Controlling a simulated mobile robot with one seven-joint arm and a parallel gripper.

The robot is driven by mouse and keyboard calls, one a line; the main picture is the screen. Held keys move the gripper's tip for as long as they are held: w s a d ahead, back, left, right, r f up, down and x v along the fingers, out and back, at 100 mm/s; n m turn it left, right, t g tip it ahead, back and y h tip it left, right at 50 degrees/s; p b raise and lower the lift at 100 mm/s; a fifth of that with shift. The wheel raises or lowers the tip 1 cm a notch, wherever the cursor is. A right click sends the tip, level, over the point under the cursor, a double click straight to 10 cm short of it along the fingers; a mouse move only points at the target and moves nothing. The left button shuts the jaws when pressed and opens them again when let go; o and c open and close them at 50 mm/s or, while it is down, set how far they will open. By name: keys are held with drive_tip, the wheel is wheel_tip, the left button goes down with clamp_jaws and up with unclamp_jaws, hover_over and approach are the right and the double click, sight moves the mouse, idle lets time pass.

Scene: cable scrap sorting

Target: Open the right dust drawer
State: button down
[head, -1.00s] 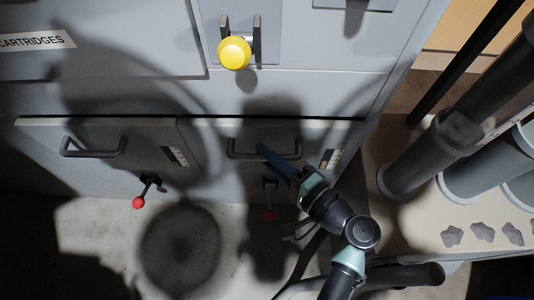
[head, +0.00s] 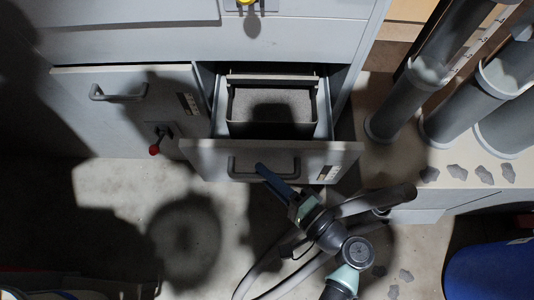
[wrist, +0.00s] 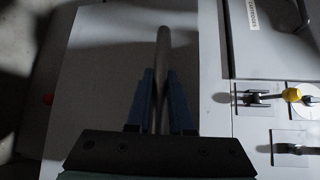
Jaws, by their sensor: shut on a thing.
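The right dust drawer (head: 210,160) is pulled out from the grey cabinet in the head view. Its inside shows a dark-rimmed bin (head: 270,129) with grey dust in it. My gripper (head: 262,170) is at the left part of the drawer's bar handle (head: 297,168). In the wrist view my gripper's blue fingers (wrist: 161,100) are closed on either side of the handle bar (wrist: 163,45). The fingertips partly hide the handle. The left dust drawer (head: 75,110) is closed, with its own handle (head: 118,97).
Grey pipes (head: 398,105) stand on a ledge to the right, with several grey lumps (head: 455,172) in front. A hose (head: 375,201) lies close to my arm. A blue drum (head: 490,272) is at lower right.

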drive_tip(key=s+p, duration=0.3)
drive_tip(key=s, duration=0.9)
drive_tip(key=shift+s, duration=0.15)
drive_tip(key=c, duration=0.8)
unclamp_jaws()
drive_tip(key=p+v, duration=0.1)
drive_tip(key=v, duration=1.2)
